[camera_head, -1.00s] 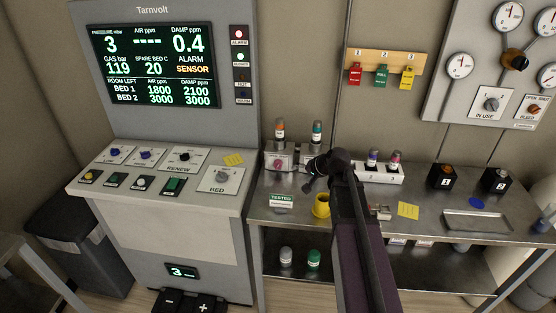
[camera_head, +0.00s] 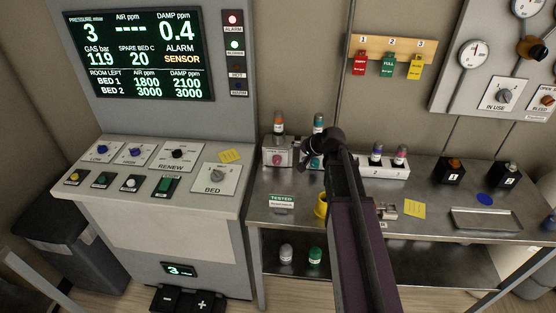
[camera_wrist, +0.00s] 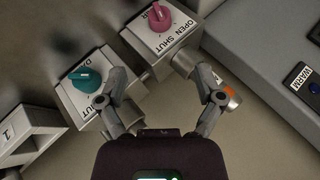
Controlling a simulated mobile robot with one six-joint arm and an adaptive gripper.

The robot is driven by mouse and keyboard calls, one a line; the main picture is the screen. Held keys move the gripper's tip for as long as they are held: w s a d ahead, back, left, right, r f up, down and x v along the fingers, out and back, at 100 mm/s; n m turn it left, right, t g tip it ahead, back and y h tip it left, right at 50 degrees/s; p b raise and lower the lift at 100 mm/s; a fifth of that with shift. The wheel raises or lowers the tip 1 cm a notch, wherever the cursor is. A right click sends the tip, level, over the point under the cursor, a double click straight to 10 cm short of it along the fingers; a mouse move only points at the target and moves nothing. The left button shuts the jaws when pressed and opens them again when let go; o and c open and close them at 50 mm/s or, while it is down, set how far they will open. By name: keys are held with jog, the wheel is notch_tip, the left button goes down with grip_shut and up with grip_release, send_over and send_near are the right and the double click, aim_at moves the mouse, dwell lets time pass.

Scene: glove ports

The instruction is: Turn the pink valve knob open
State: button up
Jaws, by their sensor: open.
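The pink valve knob (camera_head: 277,159) is on the front of a small white box at the back left of the steel bench. In the wrist view the pink knob (camera_wrist: 158,14) is at the top, on a plate (camera_wrist: 170,40) marked OPEN and SHUT. A similar box with a teal knob (camera_wrist: 87,80) is left of it. My gripper (camera_wrist: 160,88) is open, its fingers apart and empty, short of the pink knob.
An orange-topped bottle (camera_head: 278,123) and a teal-topped bottle (camera_head: 318,122) stand behind the boxes. A yellow cup (camera_head: 321,206) is partly behind my arm. The control console (camera_head: 130,205) is to the left. A green TESTED sign (camera_head: 281,200) is in front.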

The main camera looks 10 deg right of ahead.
aim_at(279, 160)
jog(key=shift+w+f, duration=0.15)
jog(key=shift+f, duration=0.05)
jog(key=b+x, duration=0.8)
jog(key=x, duration=0.3)
jog(key=shift+w+a+f, duration=0.15)
jog(key=shift+f, duration=0.05)
jog(key=shift+b+x, duration=0.85)
jog(key=shift+x, duration=0.1)
jog(key=shift+r, duration=0.1)
jog(key=c, duration=1.1)
